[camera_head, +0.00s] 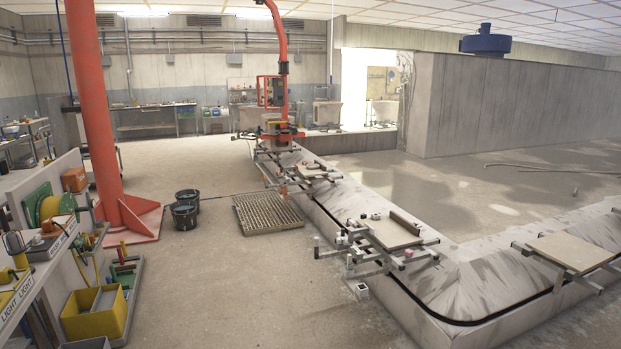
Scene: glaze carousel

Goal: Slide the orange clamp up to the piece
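My gripper is not in view. A flat tan piece (393,233) with a dark raised edge lies on the nearest full carrier frame (352,255), at the right of centre. Small white blocks and a few small red parts (408,253) sit around this frame. They are too small to tell whether one is the orange clamp. Another tan piece (572,251) lies on a carrier at the right edge. A third piece (315,171) lies on a carrier farther back, with small orange-red parts beside it. I cannot make out which part is the orange clamp.
The carousel track (470,285) bends around the right foreground. A red column (92,95) and an orange lifting arm (280,40) stand beyond.

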